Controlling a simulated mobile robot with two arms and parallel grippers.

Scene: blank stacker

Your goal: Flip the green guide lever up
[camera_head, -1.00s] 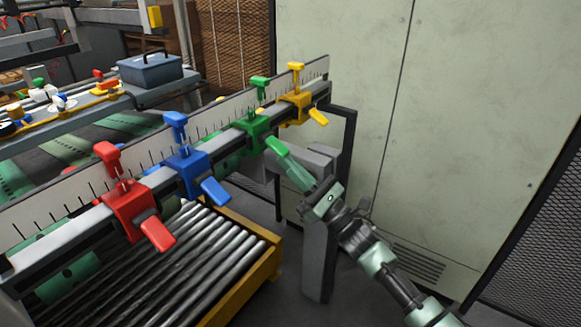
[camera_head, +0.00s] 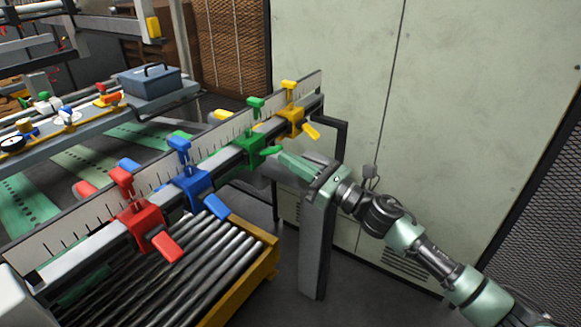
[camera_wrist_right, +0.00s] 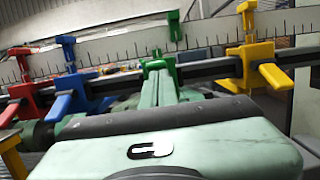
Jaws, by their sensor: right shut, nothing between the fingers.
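The green guide (camera_head: 252,148) is clamped on the slanting ruler rail between the blue and yellow guides. Its green lever (camera_head: 271,151) sticks out to the right, about level, while the other guides' levers slant down. My right gripper (camera_head: 283,157) is shut and empty, with its fingertips at the lever's outer end, seemingly touching it from below. In the right wrist view, the shut fingers (camera_wrist_right: 157,90) point at the green guide (camera_wrist_right: 158,64) and partly hide its lever. My left gripper is not in view.
The red guide (camera_head: 140,222), blue guide (camera_head: 193,187) and yellow guide (camera_head: 291,120) share the rail. Metal rollers (camera_head: 205,255) lie below. A grey post (camera_head: 317,245) stands under my right gripper, and a pale cabinet (camera_head: 340,60) is behind.

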